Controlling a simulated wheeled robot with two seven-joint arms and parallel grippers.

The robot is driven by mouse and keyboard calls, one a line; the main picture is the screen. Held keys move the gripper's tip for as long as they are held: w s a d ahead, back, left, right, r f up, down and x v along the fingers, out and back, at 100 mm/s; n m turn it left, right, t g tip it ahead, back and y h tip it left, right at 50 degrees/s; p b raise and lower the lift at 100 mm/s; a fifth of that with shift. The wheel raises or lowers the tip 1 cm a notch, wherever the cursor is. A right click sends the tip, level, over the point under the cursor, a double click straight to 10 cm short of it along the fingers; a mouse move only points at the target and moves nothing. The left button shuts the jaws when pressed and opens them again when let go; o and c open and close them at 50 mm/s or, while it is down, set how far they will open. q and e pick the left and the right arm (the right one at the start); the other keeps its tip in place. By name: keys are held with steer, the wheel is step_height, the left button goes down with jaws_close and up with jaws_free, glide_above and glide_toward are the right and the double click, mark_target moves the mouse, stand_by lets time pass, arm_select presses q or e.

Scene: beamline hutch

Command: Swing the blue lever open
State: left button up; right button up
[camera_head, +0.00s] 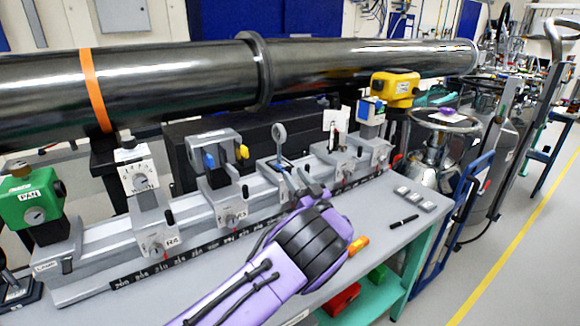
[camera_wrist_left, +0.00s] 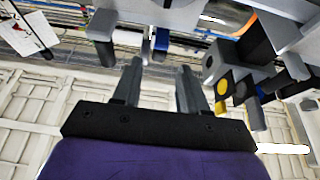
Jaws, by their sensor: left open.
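My left gripper (camera_head: 313,191) is open and empty over the front of the grey rail, before the middle carriage. In the left wrist view its two fingers (camera_wrist_left: 160,72) stand apart. A small blue part (camera_wrist_left: 161,39) shows beyond the gap between them, apart from the fingertips; in the head view a blue part (camera_head: 281,167) sits on the middle carriage near the ring post. A second blue lever-like part (camera_head: 209,160) hangs on the carriage to the left, beside a yellow knob (camera_head: 242,152). I cannot tell which is the task's lever. My right gripper is not in view.
A long dark pipe (camera_head: 160,80) runs behind the rail. A green PAN box (camera_head: 33,198) stands at the left. A white card (camera_head: 336,121) and a yellow instrument (camera_head: 394,88) stand to the right. A black pen (camera_head: 404,221) and small grey blocks (camera_head: 415,198) lie on the bench (camera_head: 372,208).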

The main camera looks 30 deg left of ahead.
mark_target(290, 169)
arm_select(q)
steer(key=x, duration=0.4)
steer(key=shift+w+a+f, duration=0.2)
steer(key=shift+w+f, duration=0.05)
steer(key=shift+w, duration=0.1)
steer(key=shift+a+r, duration=0.2)
steer(key=shift+c, duration=0.3)
jaws_close()
